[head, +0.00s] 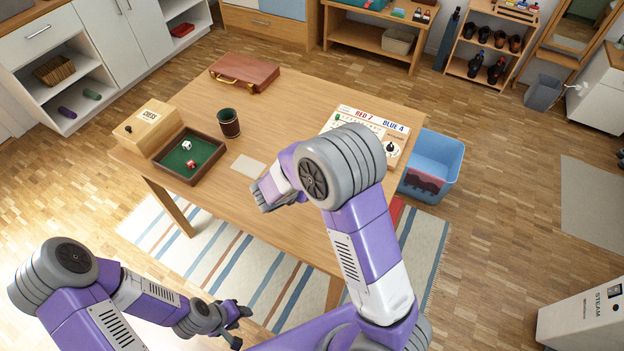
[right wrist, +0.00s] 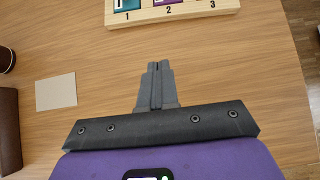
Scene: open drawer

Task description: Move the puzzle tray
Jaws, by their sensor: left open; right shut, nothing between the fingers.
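The puzzle tray (right wrist: 172,14) shows at the top of the right wrist view, cut off by the edge. Its pale wooden rim carries the numbers 1, 2 and 3, with coloured tiles above them. I cannot make it out in the head view, where my right arm covers part of the table. My right gripper (right wrist: 157,68) is shut and empty over the table, apart from the tray on its numbered side. My left gripper (head: 239,323) is open and empty, low in front of the table, above the striped rug.
A blue bin (head: 436,158) stands beside the table.

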